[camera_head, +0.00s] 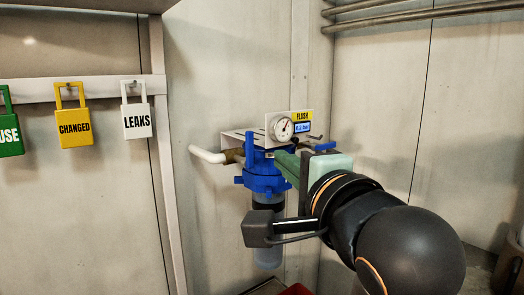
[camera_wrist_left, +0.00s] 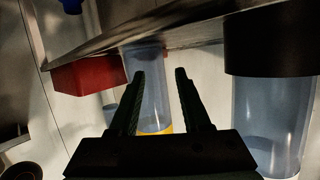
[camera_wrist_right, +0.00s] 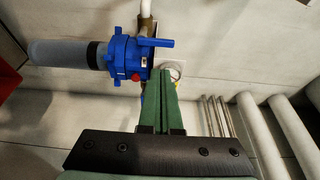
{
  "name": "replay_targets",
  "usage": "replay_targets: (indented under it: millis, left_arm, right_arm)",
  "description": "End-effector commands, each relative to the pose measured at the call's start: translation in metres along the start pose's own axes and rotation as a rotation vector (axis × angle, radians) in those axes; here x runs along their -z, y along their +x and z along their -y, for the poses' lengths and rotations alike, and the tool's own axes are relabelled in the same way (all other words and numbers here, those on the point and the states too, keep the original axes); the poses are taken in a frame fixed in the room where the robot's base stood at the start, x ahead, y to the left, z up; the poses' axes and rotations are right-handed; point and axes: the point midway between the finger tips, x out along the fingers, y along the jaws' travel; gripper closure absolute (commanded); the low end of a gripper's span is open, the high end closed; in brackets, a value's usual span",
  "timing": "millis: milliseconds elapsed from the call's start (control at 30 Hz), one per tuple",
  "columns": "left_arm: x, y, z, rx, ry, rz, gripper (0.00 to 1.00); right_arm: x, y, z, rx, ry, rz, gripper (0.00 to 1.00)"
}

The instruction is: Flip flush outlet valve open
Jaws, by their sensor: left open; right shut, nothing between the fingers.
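The blue filter head (camera_head: 266,178) with a clear bowl (camera_head: 268,248) is mounted on the wall under a FLUSH label (camera_head: 303,115) and a round gauge (camera_head: 283,128). My right gripper (camera_head: 284,160) is shut and empty, its green fingers in front of the right side of the filter head. In the right wrist view the fingertips (camera_wrist_right: 162,78) point at the wall just beside the blue head (camera_wrist_right: 130,60), partly covering the gauge (camera_wrist_right: 173,70). I cannot make out the flush outlet valve's handle for certain. My left gripper (camera_wrist_left: 158,75) is open and empty, seen only in its wrist view.
A pale pipe (camera_head: 207,154) enters from the left. Green, yellow (camera_head: 74,128) and white (camera_head: 137,120) lock tags hang at left. Grey pipes (camera_head: 420,12) run along the upper right wall. Clear cylinders (camera_wrist_left: 268,115) and a red box (camera_wrist_left: 88,75) are near my left gripper.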

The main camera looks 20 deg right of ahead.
Motion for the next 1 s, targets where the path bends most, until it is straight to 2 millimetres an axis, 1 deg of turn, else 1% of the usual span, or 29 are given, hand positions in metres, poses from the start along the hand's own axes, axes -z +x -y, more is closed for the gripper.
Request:
replay_targets:
  millis: [167, 267, 367, 500, 700, 833, 1000]
  left_arm:
    - [0.0, 0.0, 0.0, 0.0, 0.0, -0.001, 0.53]
    - [0.003, 0.0, 0.001, 0.001, 0.004, -0.013, 0.53]
    - [0.01, 0.001, 0.002, 0.003, 0.013, -0.043, 0.53]
    - [0.029, 0.0, 0.004, 0.007, 0.033, -0.114, 0.53]
    - [0.045, -0.001, 0.005, 0.011, 0.052, -0.179, 0.53]
    - [0.052, -0.002, 0.006, 0.012, 0.057, -0.202, 0.53]
    - [0.054, -0.003, 0.006, 0.013, 0.059, -0.212, 0.53]
  right_arm:
    - [0.0, 0.001, 0.0, -0.001, -0.001, 0.0, 1.0]
    - [0.0, 0.006, -0.001, -0.003, -0.003, -0.001, 1.0]
    - [0.0, 0.018, -0.002, -0.004, -0.003, -0.002, 1.0]
    - [0.001, 0.043, -0.002, -0.005, -0.005, -0.003, 1.0]
    - [0.001, 0.077, -0.001, -0.003, -0.004, -0.003, 1.0]
    - [0.0, 0.092, -0.001, -0.002, -0.004, 0.0, 1.0]
    - [0.0, 0.1, 0.0, -0.001, -0.003, 0.001, 1.0]
